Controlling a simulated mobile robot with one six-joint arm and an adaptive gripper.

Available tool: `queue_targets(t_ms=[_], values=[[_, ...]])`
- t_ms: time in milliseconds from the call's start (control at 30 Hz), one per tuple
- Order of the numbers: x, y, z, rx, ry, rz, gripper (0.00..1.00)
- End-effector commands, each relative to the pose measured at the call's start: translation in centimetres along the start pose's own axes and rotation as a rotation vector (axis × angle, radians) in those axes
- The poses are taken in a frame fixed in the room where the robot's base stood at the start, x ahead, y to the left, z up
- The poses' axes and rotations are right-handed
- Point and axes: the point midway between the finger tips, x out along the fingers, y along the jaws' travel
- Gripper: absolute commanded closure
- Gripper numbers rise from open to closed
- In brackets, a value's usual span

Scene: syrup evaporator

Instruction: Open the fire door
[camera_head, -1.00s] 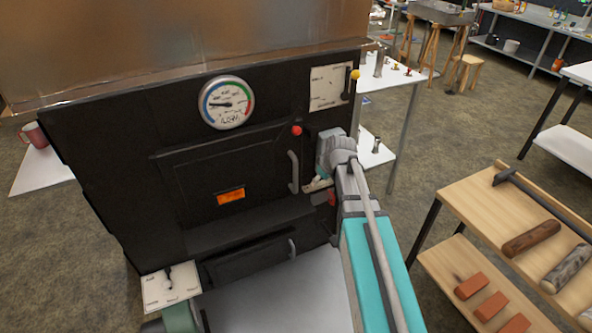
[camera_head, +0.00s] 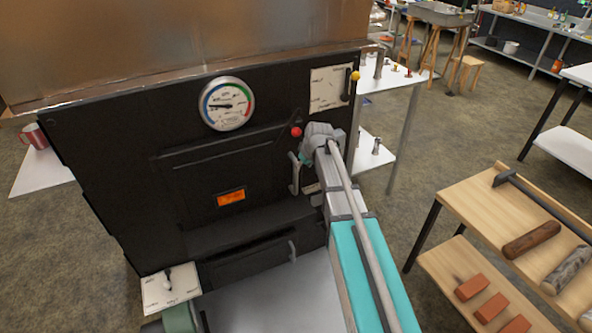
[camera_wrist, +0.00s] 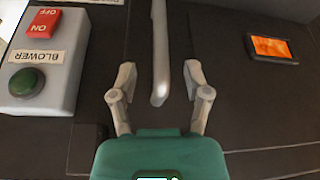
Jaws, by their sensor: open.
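The black fire door (camera_head: 205,180) is on the front of the evaporator, with an orange window (camera_head: 231,197) low in it. It looks shut. Its grey upright handle (camera_head: 294,175) is on the door's right side, partly hidden by my gripper in the head view. In the wrist view the handle (camera_wrist: 160,60) comes down from the top between the two fingers. My gripper (camera_wrist: 158,75) is open, one finger on each side of the handle, with gaps visible on both sides. It also shows in the head view (camera_head: 303,158).
A blower switch box (camera_wrist: 45,65) with a red switch and green button is left of my gripper in the wrist view. A red knob (camera_head: 296,132) is above the handle. A lower door handle (camera_head: 292,250) is below. A wooden shelf (camera_head: 470,195) with logs and bricks stands right.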

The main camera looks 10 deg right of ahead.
Motion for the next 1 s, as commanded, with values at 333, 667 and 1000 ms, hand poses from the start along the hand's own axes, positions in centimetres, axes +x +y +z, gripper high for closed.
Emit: queue_targets(t_ms=[333, 667, 1000], values=[[2.9, 0.0, -2.4, 0.0, 0.0, 0.001, 0.38], [5.3, 0.0, -2.4, 0.0, 0.0, 0.001, 0.38], [6.0, 0.0, -2.4, 0.001, 0.0, 0.001, 0.38]])
